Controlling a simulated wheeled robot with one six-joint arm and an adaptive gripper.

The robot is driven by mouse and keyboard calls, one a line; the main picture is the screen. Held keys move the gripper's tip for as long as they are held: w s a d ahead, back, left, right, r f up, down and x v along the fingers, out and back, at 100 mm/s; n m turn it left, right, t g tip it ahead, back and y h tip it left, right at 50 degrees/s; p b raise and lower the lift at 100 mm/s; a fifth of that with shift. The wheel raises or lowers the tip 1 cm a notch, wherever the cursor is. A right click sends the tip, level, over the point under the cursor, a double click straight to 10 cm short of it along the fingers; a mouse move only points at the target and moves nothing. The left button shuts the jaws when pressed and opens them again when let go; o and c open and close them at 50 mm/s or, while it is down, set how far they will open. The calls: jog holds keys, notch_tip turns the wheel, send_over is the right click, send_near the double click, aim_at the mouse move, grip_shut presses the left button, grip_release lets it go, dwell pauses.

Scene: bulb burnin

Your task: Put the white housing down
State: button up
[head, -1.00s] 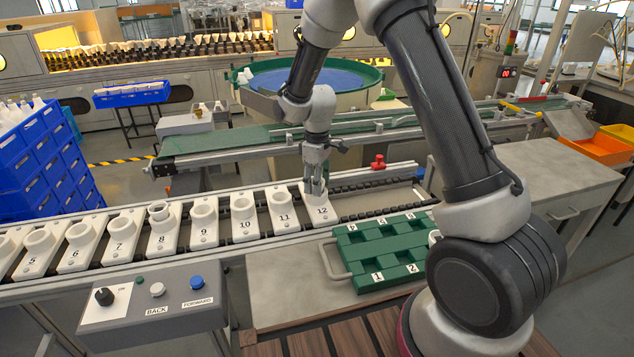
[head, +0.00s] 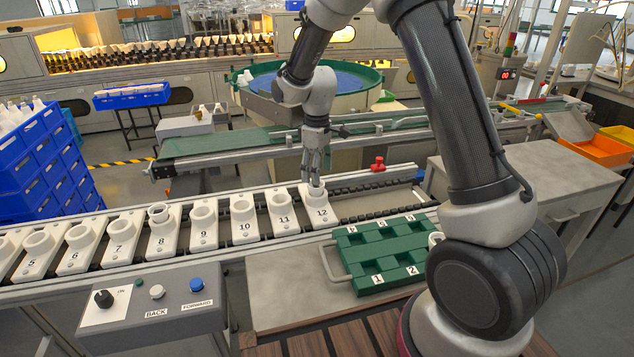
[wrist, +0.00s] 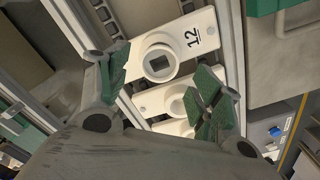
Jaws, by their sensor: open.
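My gripper (head: 315,181) is open just above the white carrier marked 12 (head: 321,213) at the right end of the row on the conveyor. In the wrist view, its green-padded fingers (wrist: 164,82) are spread apart with nothing between them. Below them on carrier 12 (wrist: 178,42) is a round white piece (wrist: 160,61) with a square grey recess. It looks upright and free of the fingers. I cannot tell whether this is the white housing seated in the cup or the bare cup itself. In the head view, the fingers partly hide it.
Several numbered white carriers (head: 244,220) line the conveyor to the left; carrier 8's cup (head: 158,212) seems to hold something. A green tray (head: 345,262) with numbered pockets lies on the bench. A button box (head: 152,302) stands in front, a red knob (head: 377,164) behind.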

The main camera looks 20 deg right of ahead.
jog(key=s+d+r+m+t, duration=0.1)
jog(key=s+d+r, duration=0.15)
jog(key=r, duration=0.55)
jog(key=s+d+r+m, duration=0.1)
jog(key=s+d+r, duration=0.15)
jog(key=r, duration=0.45)
jog(key=s+d+r+m+t, duration=0.1)
jog(key=s+d+r+m, duration=0.1)
jog(key=s, duration=0.7)
jog(key=s+d+r+m+t, duration=0.1)
jog(key=s+d+r+m, duration=0.1)
jog(key=s, duration=0.7)
jog(key=s+d+r+m+t, duration=0.1)
jog(key=s+d+m, duration=0.3)
jog(key=s, duration=0.5)
jog(key=shift+d+r, duration=0.85)
jog(key=shift+d, duration=0.05)
